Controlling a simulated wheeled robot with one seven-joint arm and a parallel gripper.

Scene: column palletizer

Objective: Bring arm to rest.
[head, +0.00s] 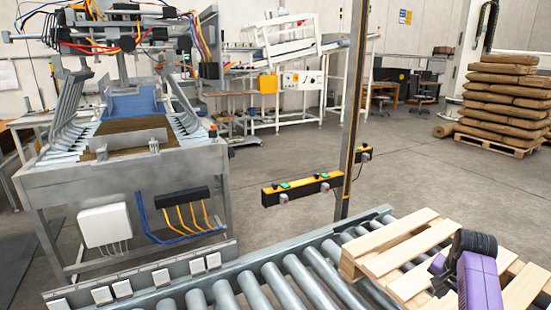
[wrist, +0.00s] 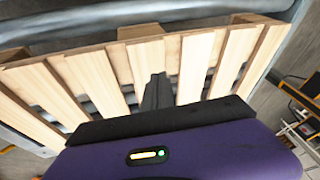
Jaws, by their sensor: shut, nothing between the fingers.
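My gripper (wrist: 157,90) is in the wrist view with its dark fingers together and nothing between them. Its purple body fills the bottom of that view. The fingers show in front of the slats of an empty wooden pallet (wrist: 197,62); I cannot tell how far apart they are. In the head view my purple and black gripper (head: 441,276) is at the lower right, in front of the same pallet (head: 405,245), and part of my arm is cut off by the frame edge.
The pallet lies on a roller conveyor (head: 270,290) in front. An upright post (head: 350,110) with a yellow-black sensor bar (head: 296,188) stands behind it. A metal machine (head: 135,180) is at left. Stacked brown sacks (head: 505,95) stand at the far right. Floor between is clear.

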